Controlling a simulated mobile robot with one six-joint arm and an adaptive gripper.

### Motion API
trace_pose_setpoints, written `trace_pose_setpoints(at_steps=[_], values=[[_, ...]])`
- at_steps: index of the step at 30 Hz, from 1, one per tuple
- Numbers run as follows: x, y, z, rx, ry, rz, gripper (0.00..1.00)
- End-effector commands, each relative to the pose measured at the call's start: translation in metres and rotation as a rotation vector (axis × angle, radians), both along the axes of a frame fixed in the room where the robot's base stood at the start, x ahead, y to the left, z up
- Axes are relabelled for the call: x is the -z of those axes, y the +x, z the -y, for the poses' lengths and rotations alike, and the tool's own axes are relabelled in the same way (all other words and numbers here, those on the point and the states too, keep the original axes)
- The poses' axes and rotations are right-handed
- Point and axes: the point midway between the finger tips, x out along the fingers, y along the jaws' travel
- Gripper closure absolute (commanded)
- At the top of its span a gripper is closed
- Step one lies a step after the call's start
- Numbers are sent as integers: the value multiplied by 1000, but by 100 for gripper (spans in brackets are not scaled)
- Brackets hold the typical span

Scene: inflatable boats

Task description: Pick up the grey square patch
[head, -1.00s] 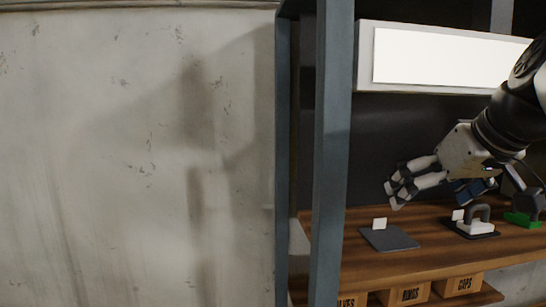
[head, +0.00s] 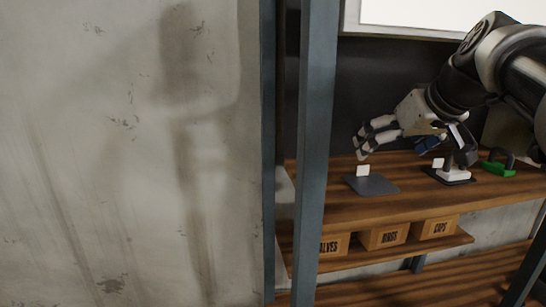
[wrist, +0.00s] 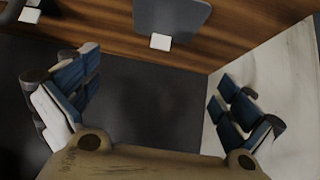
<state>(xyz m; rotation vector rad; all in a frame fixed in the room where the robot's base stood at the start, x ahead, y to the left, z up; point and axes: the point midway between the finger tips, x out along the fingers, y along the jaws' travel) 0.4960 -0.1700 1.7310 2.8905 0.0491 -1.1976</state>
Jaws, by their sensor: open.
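The grey square patch (head: 372,185) lies flat on the wooden shelf, with a small white tag (head: 362,170) at its back edge. In the wrist view the patch (wrist: 172,14) is at the top edge, partly cut off, with the white tag (wrist: 160,41) beside it. My gripper (head: 361,147) is open and empty, above and behind the patch, apart from it. In the wrist view my gripper (wrist: 165,95) has its fingers spread wide, with nothing between them.
To the right on the shelf (head: 400,205) stand a white-based handled tool (head: 453,174) on a dark mat and a green handled piece (head: 497,168). A blue-grey post (head: 315,150) rises left of the patch. Labelled wooden boxes (head: 384,237) sit on the shelf below.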

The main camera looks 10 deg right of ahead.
Motion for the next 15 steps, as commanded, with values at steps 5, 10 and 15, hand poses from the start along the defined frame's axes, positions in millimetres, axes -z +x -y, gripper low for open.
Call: trace_pose_setpoints(at_steps=[5, 10, 15], values=[[27, 26, -1, -1, 1, -5, 0], [49, 48, -2, -1, 1, -4, 0], [65, 65, -2, -1, 1, -2, 0]])
